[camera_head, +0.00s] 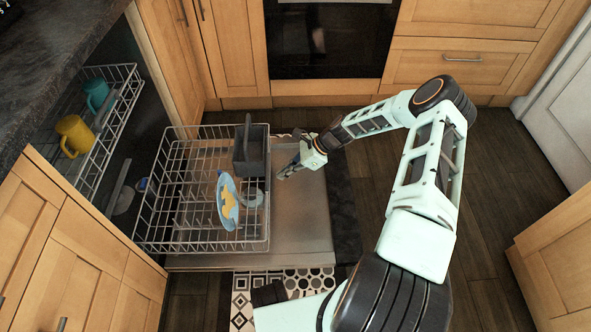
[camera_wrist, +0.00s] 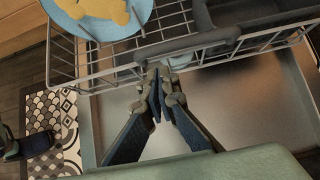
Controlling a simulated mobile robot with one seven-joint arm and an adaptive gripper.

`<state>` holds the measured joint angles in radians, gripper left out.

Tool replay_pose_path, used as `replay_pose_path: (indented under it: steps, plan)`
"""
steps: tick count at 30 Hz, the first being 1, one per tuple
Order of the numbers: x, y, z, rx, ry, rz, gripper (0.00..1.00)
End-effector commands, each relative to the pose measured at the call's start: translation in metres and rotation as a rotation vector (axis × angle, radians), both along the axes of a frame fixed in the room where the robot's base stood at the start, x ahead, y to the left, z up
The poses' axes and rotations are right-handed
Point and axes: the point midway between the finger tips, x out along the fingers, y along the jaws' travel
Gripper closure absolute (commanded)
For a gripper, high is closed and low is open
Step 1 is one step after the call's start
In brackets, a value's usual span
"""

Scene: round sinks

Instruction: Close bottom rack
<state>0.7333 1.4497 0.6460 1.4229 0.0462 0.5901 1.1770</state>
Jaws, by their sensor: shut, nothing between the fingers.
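The bottom rack (camera_head: 180,215) of the dishwasher is pulled out over the open dishwasher door (camera_head: 300,215). It holds a blue plate with a yellow pattern (camera_head: 228,202), a dark cutlery basket (camera_head: 252,150) and a grey cup-like item (camera_head: 252,197). My gripper (camera_head: 284,174) is shut and empty, just right of the rack's front side, over the door. In the wrist view my fingertips (camera_wrist: 165,75) are close to the rack's front wires (camera_wrist: 115,80); I cannot tell whether they touch.
The upper rack (camera_head: 125,85) holds a yellow mug (camera_head: 74,135) and a teal mug (camera_head: 97,95). Wooden cabinets stand at the back and both sides. A patterned mat (camera_head: 295,283) lies in front. Dark floor (camera_head: 495,200) is clear to the right.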

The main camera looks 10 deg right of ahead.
Motion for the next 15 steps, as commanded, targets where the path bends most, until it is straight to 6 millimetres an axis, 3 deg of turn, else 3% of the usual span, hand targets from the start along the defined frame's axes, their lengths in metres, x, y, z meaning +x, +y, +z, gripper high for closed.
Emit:
replay_pose_path:
  steps: [6,15]
  plan:
    - [0.003,0.019,-0.004,-0.002,0.0,0.002,1.0]
    - [0.004,0.022,-0.004,-0.002,0.0,0.0,1.0]
